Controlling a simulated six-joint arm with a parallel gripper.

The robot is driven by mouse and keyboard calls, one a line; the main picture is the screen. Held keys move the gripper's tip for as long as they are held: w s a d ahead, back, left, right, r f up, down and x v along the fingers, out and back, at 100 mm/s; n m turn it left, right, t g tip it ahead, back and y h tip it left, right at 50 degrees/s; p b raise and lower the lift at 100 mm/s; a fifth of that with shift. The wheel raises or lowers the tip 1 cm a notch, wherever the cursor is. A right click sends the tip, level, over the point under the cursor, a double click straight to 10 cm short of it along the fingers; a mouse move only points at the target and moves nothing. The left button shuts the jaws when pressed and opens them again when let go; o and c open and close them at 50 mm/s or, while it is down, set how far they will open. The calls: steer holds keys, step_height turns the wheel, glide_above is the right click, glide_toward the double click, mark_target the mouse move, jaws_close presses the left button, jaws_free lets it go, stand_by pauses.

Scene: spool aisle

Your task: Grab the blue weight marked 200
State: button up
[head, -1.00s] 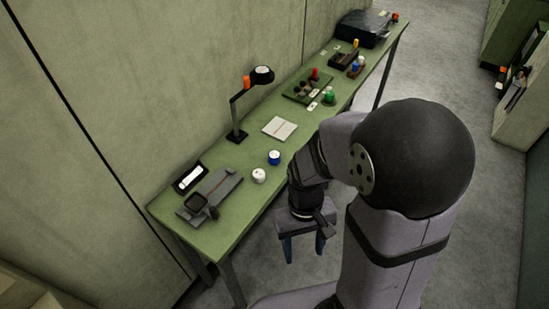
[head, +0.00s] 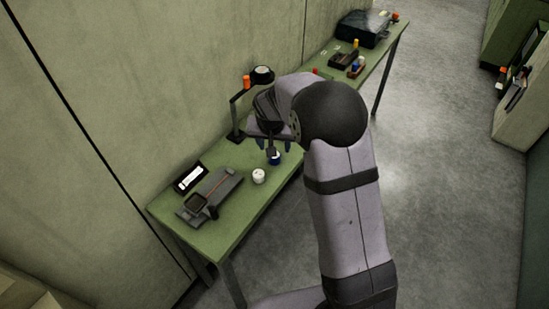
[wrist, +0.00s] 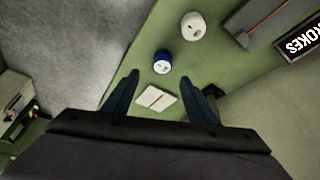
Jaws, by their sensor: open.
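The blue weight (wrist: 162,62) stands on the green table in the wrist view, just beyond and between my open fingertips; its marking is too small to read. In the head view the blue weight (head: 274,158) is partly hidden by my wrist. My gripper (head: 274,143) is above the table over the weight. In the wrist view my gripper (wrist: 170,80) has its two fingers spread wide, with nothing between them touching. A white weight (head: 259,176) stands next to the blue one, and it also shows in the wrist view (wrist: 193,26).
A black desk lamp (head: 237,118) stands against the wall near my gripper. A grey scale-like device (head: 212,192) and a dark sign (head: 190,177) lie at the table's near end. A notepad (wrist: 156,98) lies close to the blue weight. The table's front edge is close by.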

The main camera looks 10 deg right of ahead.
steer(key=shift+a+p+x, duration=0.1)
steer(key=shift+p+x, duration=0.7)
steer(key=shift+x, duration=1.05)
steer(key=shift+a+p+x, duration=0.15)
steer(key=shift+p+x, duration=0.6)
steer(key=shift+x, duration=1.1)
steer(key=shift+s+f, duration=0.1)
steer(key=shift+s, duration=0.1)
steer(key=shift+c, duration=0.6)
steer(key=c, duration=1.1)
steer(key=shift+c, duration=0.2)
step_height(320, 180, up, 10)
steer(key=b, duration=0.2)
